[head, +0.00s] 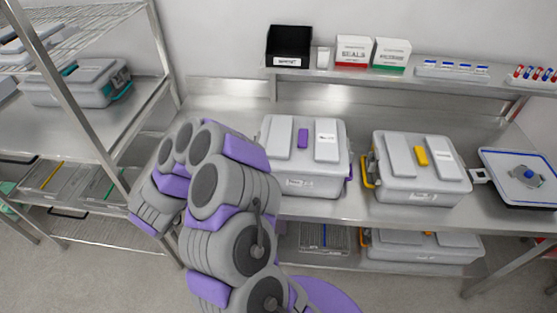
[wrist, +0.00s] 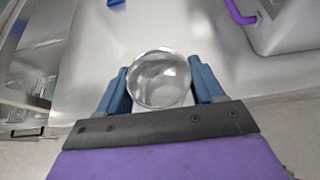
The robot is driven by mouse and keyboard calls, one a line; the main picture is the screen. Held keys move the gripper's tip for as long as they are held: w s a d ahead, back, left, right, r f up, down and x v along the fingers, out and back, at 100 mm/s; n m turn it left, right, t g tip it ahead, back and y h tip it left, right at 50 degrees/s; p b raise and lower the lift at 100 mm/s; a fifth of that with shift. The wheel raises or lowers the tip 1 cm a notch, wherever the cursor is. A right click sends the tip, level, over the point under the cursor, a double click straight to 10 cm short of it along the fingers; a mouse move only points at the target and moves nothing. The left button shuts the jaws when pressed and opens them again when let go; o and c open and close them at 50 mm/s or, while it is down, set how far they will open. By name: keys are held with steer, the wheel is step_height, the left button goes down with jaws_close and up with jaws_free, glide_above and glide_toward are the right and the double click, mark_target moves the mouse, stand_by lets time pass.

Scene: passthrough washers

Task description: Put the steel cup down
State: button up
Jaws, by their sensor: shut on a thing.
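The steel cup (wrist: 160,80) shows in the wrist view as a round, shiny metal form seen from above. My gripper (wrist: 160,88) is shut on it, with a blue finger touching or close to each side. The steel table top (wrist: 185,30) lies beneath and beyond the cup. I cannot tell whether the cup's base touches the table. In the head view my arm hides the cup and the gripper's fingers.
A grey case with a purple latch (head: 303,185) stands right of my arm. A grey case with yellow latches (head: 420,185) and a blue-rimmed tray (head: 525,202) are farther right. A wire shelf rack (head: 105,150) stands at left. A raised shelf (head: 400,79) holds small boxes.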

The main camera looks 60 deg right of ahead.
steer(key=s+d+f+m+g, duration=0.1)
steer(key=s+d, duration=0.1)
steer(key=s+d+f+m+g, duration=0.1)
steer(key=s+d, duration=0.1)
steer(key=s+d+f+g, duration=0.1)
steer(key=s+d, duration=0.1)
steer(key=shift+s+d+f+m+h, duration=0.15)
steer(key=shift+d+f+m+h, duration=0.15)
steer(key=shift+f+m, duration=0.1)
steer(key=shift+s+d+f, duration=0.1)
steer(key=shift+d+f, duration=0.05)
steer(key=shift+d, duration=0.2)
steer(key=shift+w, duration=0.35)
steer(key=w+d, duration=0.1)
steer(key=w, duration=0.4)
steer(key=w+d, duration=0.2)
steer(key=w, duration=0.2)
steer(key=w+d+f, duration=0.1)
steer(key=w, duration=0.4)
steer(key=shift+w+d+f, duration=0.1)
steer(key=shift+w+d, duration=0.2)
steer(key=shift+f, duration=1.85)
steer(key=shift+f+b, duration=0.15)
steer(key=shift+b, duration=0.25)
steer(key=o, duration=1)
steer(key=shift+o, duration=0.2)
steer(key=shift+r, duration=0.2)
